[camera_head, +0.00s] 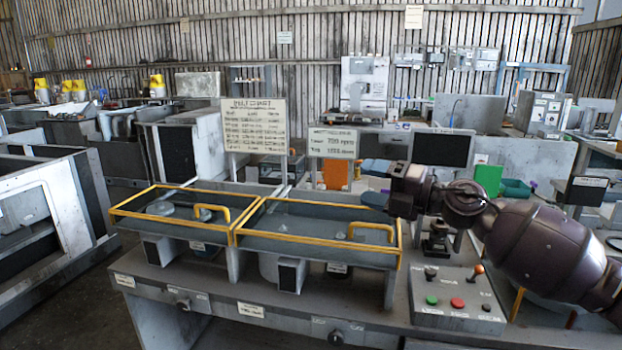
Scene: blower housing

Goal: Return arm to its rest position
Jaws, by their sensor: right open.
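My right arm comes in from the right, dark purple-brown, over the right end of the workbench. Its gripper (378,199) points left and sits above the right rear corner of the right yellow-framed tray (318,222). The gripper is open, and I see nothing held in it. The fingers are small and dark at this distance. My left gripper is not in view.
The left yellow-framed tray (180,228) stands beside the right one. A control box (457,299) with green and red buttons and a lever sits below my right arm. Signs (254,126) and a dark monitor (443,149) stand behind. The bench's front strip (300,303) is clear.

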